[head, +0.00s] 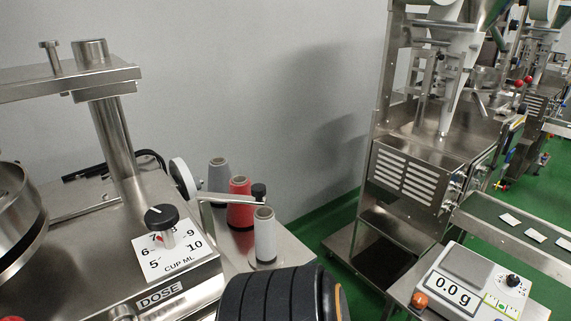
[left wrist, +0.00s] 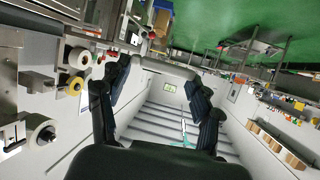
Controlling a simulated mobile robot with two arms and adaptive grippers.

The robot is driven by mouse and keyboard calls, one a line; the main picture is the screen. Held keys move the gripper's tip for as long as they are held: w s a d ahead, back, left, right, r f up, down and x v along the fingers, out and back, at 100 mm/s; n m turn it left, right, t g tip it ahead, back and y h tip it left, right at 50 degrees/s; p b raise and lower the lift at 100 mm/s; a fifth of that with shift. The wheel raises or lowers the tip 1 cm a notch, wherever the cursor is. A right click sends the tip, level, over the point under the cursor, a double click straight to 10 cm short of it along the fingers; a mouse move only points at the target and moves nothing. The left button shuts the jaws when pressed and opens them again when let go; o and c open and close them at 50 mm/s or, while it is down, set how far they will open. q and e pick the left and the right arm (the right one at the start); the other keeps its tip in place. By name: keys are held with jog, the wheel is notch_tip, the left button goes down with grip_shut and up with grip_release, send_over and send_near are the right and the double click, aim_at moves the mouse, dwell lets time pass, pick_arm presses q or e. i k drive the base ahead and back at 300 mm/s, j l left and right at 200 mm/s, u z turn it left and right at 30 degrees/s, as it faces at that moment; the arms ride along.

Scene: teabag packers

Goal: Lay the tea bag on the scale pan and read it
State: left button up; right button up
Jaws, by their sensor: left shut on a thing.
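The scale (head: 478,282) stands at the lower right of the head view and its display reads 0.0 g. Its flat metal pan (head: 473,264) is bare. White tea bags (head: 510,219) lie spaced along a dark conveyor behind it. In the left wrist view my left gripper (left wrist: 163,75) has its two black fingers wide apart, with a pale band (left wrist: 165,67) spanning between the tips. It is shut on this pale thing; I cannot tell whether it is a tea bag. The scale cannot be made out in that view. My right gripper is not in view.
Grey, red and white thread spools (head: 265,238) stand left of centre beside a metal machine with a dose dial (head: 161,217). The conveyor (head: 483,205) runs behind the scale, beside a steel packing machine (head: 405,170). A black ridged part hides the bottom centre.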

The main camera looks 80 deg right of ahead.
aim_at(466, 270)
jog(key=k+z, duration=0.15)
jog(key=z, duration=0.3)
jog(key=k+z, duration=0.15)
jog(key=z, duration=0.25)
jog(key=k+z, duration=0.15)
jog(key=z, duration=0.3)
jog(key=k+l+z, duration=0.1)
jog(key=z, duration=0.3)
jog(key=l+z, duration=0.15)
jog(key=z, duration=0.3)
jog(key=i+l+z, duration=0.1)
jog(key=z, duration=0.35)
jog(key=i+l+z, duration=0.1)
jog(key=z, duration=0.35)
jog(key=i+z, duration=0.1)
jog(key=z, duration=0.35)
